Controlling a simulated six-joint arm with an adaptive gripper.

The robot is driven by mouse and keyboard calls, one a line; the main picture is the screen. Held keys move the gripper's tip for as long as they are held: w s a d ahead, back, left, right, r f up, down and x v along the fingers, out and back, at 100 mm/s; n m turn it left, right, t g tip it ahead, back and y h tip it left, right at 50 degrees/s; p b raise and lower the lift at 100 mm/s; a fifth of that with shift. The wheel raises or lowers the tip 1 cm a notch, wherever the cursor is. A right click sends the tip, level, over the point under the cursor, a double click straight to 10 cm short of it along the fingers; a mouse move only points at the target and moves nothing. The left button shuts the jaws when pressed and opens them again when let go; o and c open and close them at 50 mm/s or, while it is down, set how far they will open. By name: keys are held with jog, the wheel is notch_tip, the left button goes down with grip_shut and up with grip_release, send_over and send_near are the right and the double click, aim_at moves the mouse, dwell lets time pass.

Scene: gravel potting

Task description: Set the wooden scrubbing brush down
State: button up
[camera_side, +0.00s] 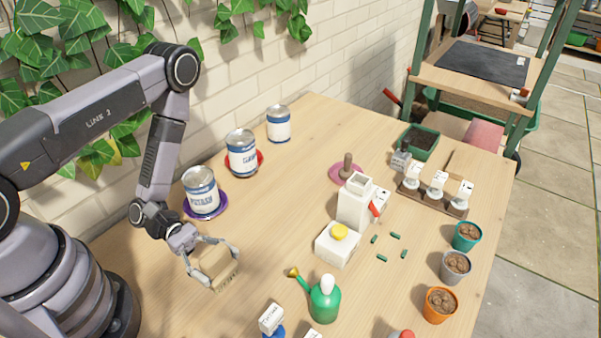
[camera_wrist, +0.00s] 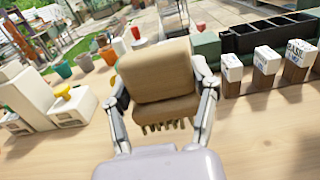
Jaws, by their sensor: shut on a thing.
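The wooden scrubbing brush (camera_side: 219,264) is a tan block with bristles on its underside. My gripper (camera_side: 212,262) is shut on it, with one finger on each side. In the wrist view the brush (camera_wrist: 156,82) fills the middle between the two fingers of my gripper (camera_wrist: 160,95), its bristles pointing down. In the side view the brush is low over the table (camera_side: 150,295), near my arm's base. I cannot tell whether the bristles touch the wood.
A green watering can (camera_side: 325,302) stands to the right of the brush. A white dispenser with a yellow knob (camera_side: 339,244) is beyond it. Tins stand along the wall, the nearest (camera_side: 201,191) on a purple mat. Bare wood surrounds the brush.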

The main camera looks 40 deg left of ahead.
notch_tip(320, 180, down, 7)
dwell(0.3)
jog(key=o, duration=1.2)
jog(key=shift+f, duration=0.1)
